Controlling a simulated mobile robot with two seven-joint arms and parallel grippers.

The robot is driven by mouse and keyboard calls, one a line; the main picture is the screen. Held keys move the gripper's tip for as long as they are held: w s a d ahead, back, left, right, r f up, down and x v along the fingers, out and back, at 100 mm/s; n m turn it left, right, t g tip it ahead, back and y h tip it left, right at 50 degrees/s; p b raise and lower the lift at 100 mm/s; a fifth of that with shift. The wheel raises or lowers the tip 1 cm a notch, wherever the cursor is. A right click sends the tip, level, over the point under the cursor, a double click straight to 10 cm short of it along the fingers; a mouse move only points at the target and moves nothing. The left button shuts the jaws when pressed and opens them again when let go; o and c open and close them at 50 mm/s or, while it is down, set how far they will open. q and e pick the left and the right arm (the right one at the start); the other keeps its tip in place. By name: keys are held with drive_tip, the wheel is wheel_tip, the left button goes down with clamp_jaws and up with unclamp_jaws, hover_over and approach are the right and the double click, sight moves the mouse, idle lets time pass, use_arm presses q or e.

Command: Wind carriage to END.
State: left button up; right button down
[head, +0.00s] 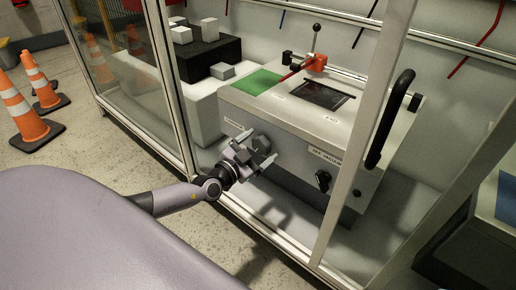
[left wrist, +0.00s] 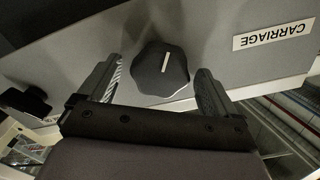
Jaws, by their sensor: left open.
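The red carriage (head: 316,63) with an upright black-tipped lever sits on a rail at the back of the grey machine (head: 290,125). A green pad (head: 258,81) lies to its left and a dark rectangular window (head: 324,95) in front of it. In the left wrist view a black lobed knob (left wrist: 162,69) with a white line stands beside the label CARRIAGE (left wrist: 275,36), which reads upside down. My left gripper (head: 262,157) is open at the machine's front face. Its fingers (left wrist: 160,85) flank the knob with gaps visible. The gripper hides this knob in the head view. My right gripper is not seen.
Cabinet frame posts (head: 364,125) and glass stand around the machine. A black handle (head: 390,118) is on a post at right. Another black knob (head: 323,180) is lower on the machine front. White and black blocks (head: 205,60) stand left; orange cones (head: 25,105) are on the floor.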

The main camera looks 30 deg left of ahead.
use_arm(q)
drive_tip(key=c, duration=1.1)
drive_tip(key=shift+o, duration=0.3)
drive_tip(key=shift+m, duration=0.3)
